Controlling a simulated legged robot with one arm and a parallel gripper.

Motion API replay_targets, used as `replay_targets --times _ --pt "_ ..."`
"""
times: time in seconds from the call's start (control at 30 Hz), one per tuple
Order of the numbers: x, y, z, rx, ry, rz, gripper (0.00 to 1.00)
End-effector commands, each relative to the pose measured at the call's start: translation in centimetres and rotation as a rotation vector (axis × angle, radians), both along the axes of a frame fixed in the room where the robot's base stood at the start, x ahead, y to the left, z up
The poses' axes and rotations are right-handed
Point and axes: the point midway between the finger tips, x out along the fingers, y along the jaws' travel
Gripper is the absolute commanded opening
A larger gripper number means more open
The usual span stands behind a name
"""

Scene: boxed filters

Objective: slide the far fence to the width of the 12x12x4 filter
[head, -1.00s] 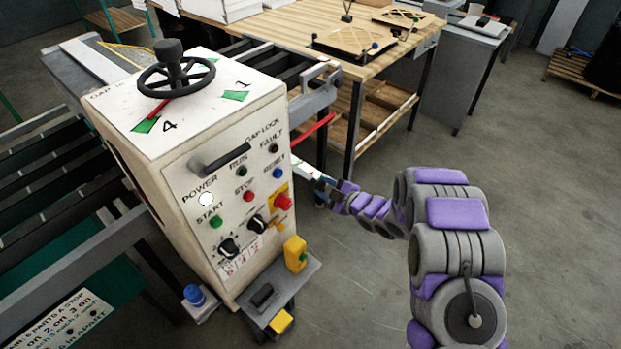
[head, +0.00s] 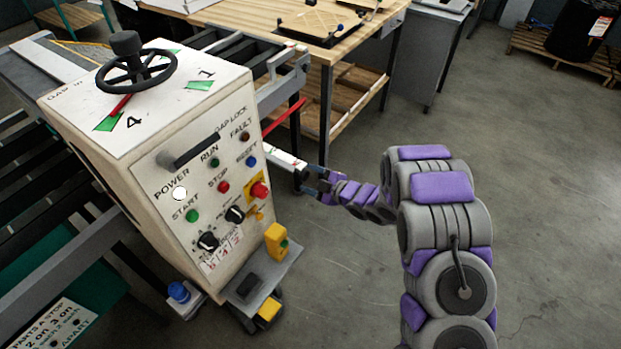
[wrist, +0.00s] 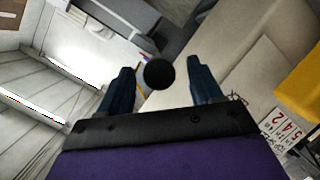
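My gripper (head: 314,184) is at the right of the machine cabinet, by the outer end of a white bar with a red mark (head: 285,160). In the wrist view the two dark fingers (wrist: 160,66) stand apart. A round black knob (wrist: 159,74) shows between them, with gaps on both sides; contact cannot be told. I cannot tell for sure which part is the far fence. The cabinet (head: 150,110) carries a black handwheel (head: 137,72) and a red pointer near the "4" on its white top. I cannot pick out the 12x12x4 filter.
The panel has buttons, dials and a dark handle (head: 188,152). A yellow box (head: 276,238) sits on a low shelf at its foot. A wooden workbench (head: 250,18) stands behind. Slatted conveyor rails (head: 40,270) lie at left.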

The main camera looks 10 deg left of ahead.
Motion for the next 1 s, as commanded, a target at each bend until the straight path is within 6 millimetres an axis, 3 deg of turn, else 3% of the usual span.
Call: replay_targets --times 0.23,0.37,1.0 --pt "0.0 0.2 0.1 -0.001 -0.002 -0.001 0.65" --pt "-0.4 -0.7 0.4 -0.001 -0.002 -0.002 0.65" --pt "-6.5 -11.8 3.9 -0.001 -0.001 -0.005 0.65"
